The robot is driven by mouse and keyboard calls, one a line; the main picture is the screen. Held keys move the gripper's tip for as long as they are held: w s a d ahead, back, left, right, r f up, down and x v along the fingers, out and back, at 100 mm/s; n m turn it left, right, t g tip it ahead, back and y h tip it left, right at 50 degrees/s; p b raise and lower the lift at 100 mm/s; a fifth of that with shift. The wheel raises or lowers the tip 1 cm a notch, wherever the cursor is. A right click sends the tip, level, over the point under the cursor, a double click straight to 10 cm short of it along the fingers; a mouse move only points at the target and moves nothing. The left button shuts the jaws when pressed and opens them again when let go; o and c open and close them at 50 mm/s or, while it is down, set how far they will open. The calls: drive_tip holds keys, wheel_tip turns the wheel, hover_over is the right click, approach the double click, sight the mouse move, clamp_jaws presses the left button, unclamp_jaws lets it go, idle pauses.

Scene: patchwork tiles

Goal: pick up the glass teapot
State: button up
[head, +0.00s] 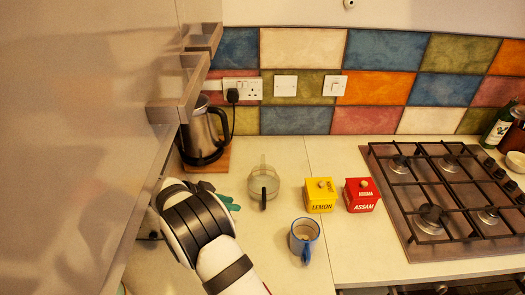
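The glass teapot (258,174) stands upright on the pale worktop in the head view, right of my arm. It is clear, and a dark handle on it faces the camera. My gripper is mostly hidden behind my white and dark-banded arm. Teal finger-like tips (231,204) show at the arm's right side, left of the teapot and apart from it in the picture. I cannot tell whether they are open or shut, and nothing is seen held.
A steel kettle (203,138) stands on a wooden board (211,165) behind my arm. A yellow lemon box (320,196), a red Assam box (361,196) and a blue mug (304,240) stand right of the teapot. A gas hob (415,240) lies farther right.

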sight(264, 202)
drive_tip(key=w+d+f+h, duration=0.1)
drive_tip(key=d+f, duration=0.1)
drive_tip(key=d, duration=0.1)
drive_tip(key=w+d+f+t+h, duration=0.1)
drive_tip(key=w+d+f, duration=0.1)
drive_tip(key=d+f, duration=0.1)
drive_tip(key=w+d+f+m+t+h, duration=0.1)
drive_tip(key=w+d+f, duration=0.1)
drive_tip(key=d, duration=0.2)
drive_tip(key=shift+w+f+h, duration=0.2)
drive_tip(key=shift+h, duration=0.1)
drive_tip(key=shift+a, duration=0.1)
clamp_jaws()
drive_tip(key=shift+r+t, duration=0.1)
drive_tip(key=shift+t, duration=0.2)
idle(0.7)
